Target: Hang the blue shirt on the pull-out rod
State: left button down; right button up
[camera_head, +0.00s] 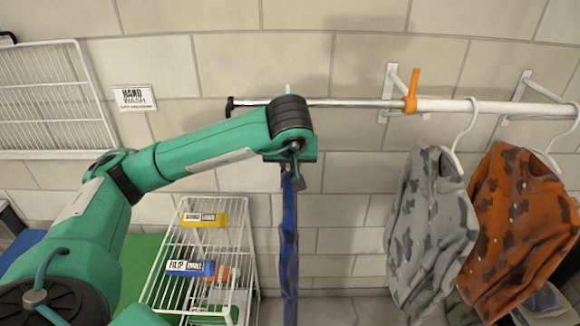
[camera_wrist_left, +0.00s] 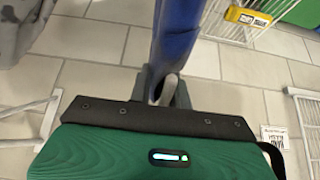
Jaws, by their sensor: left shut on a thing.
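The blue shirt (camera_head: 289,245) hangs down edge-on below my left gripper (camera_head: 291,172) in the head view. The left gripper is shut on its top, and a pale piece, perhaps its hanger, shows between the fingers in the left wrist view (camera_wrist_left: 168,90). The shirt (camera_wrist_left: 178,35) runs away from the fingers there. The pull-out rod (camera_head: 345,103) is a thin metal bar extending left from a white rail, with a black end knob (camera_head: 229,107). My left wrist overlaps the rod in the picture; whether the hanger touches the rod is hidden. My right gripper is not in view.
A grey patterned shirt (camera_head: 430,230) and an orange patterned one (camera_head: 520,225) hang from the white rail (camera_head: 450,105) at right. An orange upright clip (camera_head: 411,90) marks the rail's left end. A white wire rack (camera_head: 245,240) stands below left; a wire panel (camera_head: 50,100) is on the wall.

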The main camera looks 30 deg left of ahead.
pick_arm(q)
jog(key=shift+w+a, duration=0.4)
jog(key=shift+w, duration=0.2)
jog(key=shift+f+b, duration=0.95)
jog(key=shift+f, duration=0.1)
